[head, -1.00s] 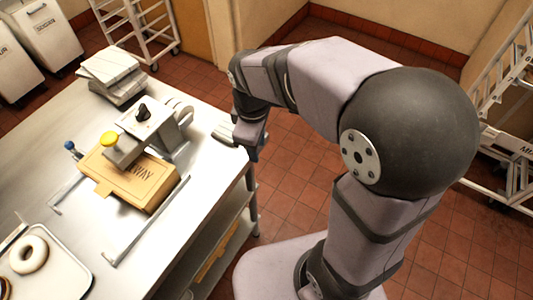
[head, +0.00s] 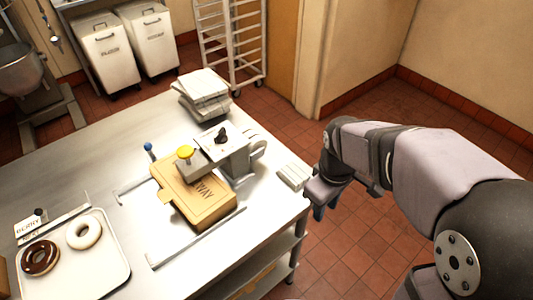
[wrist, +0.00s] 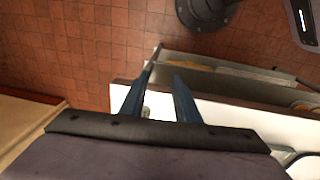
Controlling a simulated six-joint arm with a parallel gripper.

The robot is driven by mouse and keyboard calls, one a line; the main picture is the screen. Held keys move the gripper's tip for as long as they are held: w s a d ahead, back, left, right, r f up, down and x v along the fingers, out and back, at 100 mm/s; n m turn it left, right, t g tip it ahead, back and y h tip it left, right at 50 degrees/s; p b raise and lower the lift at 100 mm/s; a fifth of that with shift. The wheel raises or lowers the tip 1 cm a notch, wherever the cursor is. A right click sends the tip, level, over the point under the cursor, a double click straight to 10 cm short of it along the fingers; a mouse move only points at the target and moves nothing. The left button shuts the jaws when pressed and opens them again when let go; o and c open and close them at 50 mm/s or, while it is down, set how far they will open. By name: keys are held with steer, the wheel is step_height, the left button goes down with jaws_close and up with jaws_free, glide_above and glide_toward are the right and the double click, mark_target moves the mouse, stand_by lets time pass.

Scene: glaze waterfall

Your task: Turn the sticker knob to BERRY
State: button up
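The sticker machine (head: 236,165) stands on the steel table in the head view. Its black knob (head: 221,136) sits on top of a light plate; its pointer direction and labels are too small to read. A yellow button (head: 185,153) is on the machine's arm, above a tan box (head: 190,196) marked "...WAY". My gripper (head: 318,207) is off the table's right edge, to the right of the machine and apart from the knob. In the wrist view my gripper's two blue fingers (wrist: 160,85) are spread with nothing between them. The knob is not visible in the wrist view.
A stack of flat white boxes (head: 204,94) stands behind the machine. A white pad (head: 294,175) lies near the table edge, beside my gripper. A blue-topped lever (head: 149,148) stands left of the machine. A tray (head: 115,262) with two donuts is at front left.

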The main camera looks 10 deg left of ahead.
steer(key=w+a+r+m+p, duration=0.2)
steer(key=w+a+r+m, duration=0.1)
steer(key=w+a+r, duration=0.3)
steer(key=m+t+h+p, duration=0.1)
steer(key=m+t+p, duration=0.25)
steer(key=m, duration=0.65)
glide_toward(219, 133)
steer(key=shift+p+x, duration=1.3)
steer(key=shift+x, duration=2.95)
steer(key=shift+w, duration=0.1)
jaws_close()
